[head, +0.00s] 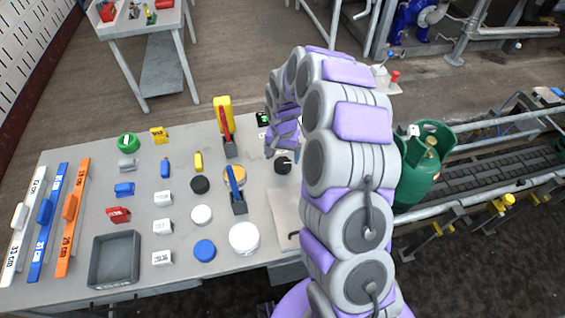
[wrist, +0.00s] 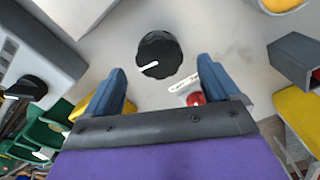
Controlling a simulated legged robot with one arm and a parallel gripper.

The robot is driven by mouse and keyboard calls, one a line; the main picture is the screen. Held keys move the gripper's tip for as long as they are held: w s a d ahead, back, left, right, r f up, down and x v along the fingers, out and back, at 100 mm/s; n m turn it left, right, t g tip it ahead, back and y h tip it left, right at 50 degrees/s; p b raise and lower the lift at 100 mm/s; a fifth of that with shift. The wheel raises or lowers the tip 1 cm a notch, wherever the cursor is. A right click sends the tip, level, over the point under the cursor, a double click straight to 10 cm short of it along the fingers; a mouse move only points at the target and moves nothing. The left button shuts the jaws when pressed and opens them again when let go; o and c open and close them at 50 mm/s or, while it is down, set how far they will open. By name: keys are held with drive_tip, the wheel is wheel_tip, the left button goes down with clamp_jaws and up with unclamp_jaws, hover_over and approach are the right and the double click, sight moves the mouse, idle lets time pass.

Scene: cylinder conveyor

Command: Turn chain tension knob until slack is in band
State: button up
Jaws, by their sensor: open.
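A round black knob (wrist: 158,54) with a ribbed edge and a white pointer line sits on the light table surface. In the wrist view the pointer aims to the lower left. The knob also shows in the head view (head: 284,166), at the table's right side. My gripper (wrist: 161,68) is open, with its two blue fingers apart and nothing between them. The knob lies beyond the fingertips, roughly centred between them. In the head view my gripper (head: 282,152) is close above the knob. A small dark display with green figures (head: 263,118) stands behind it; I cannot read it.
A red button (wrist: 194,98) beside a small label lies near the right finger. Red-handled (head: 227,125) and blue-handled (head: 236,190) devices stand left of the knob. A green gas cylinder (head: 424,165) stands by the conveyor (head: 490,170) on the right. Small blocks and discs cover the table's left.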

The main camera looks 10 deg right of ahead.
sight(283, 162)
drive_tip(key=shift+f+b, duration=0.3)
drive_tip(key=shift+f, duration=1.5)
drive_tip(key=shift+c, duration=0.3)
drive_tip(key=c, duration=1)
